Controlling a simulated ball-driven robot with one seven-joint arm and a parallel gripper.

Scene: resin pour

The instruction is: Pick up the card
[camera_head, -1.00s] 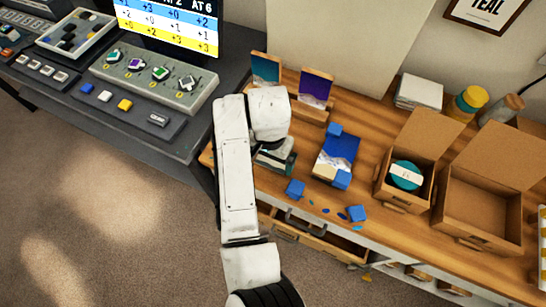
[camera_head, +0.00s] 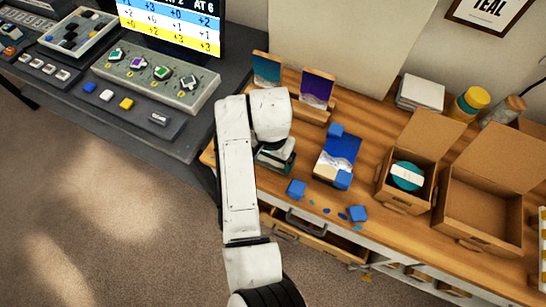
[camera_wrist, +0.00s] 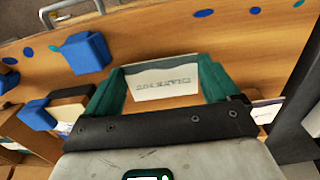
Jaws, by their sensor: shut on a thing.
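In the wrist view a white card (camera_wrist: 163,84) with faint printed lettering, upside down here, sits between the two green fingers of my gripper (camera_wrist: 160,72). The fingers are shut on it, one at each side. The card cannot be made out clearly there.
A blue-and-white picture panel (camera_head: 341,150) with blue cubes lies right of my gripper. A blue cube (camera_head: 296,188) and blue drops are near the front edge. An open box (camera_head: 407,150) holds a teal round thing. A larger open box (camera_head: 480,205) stands right.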

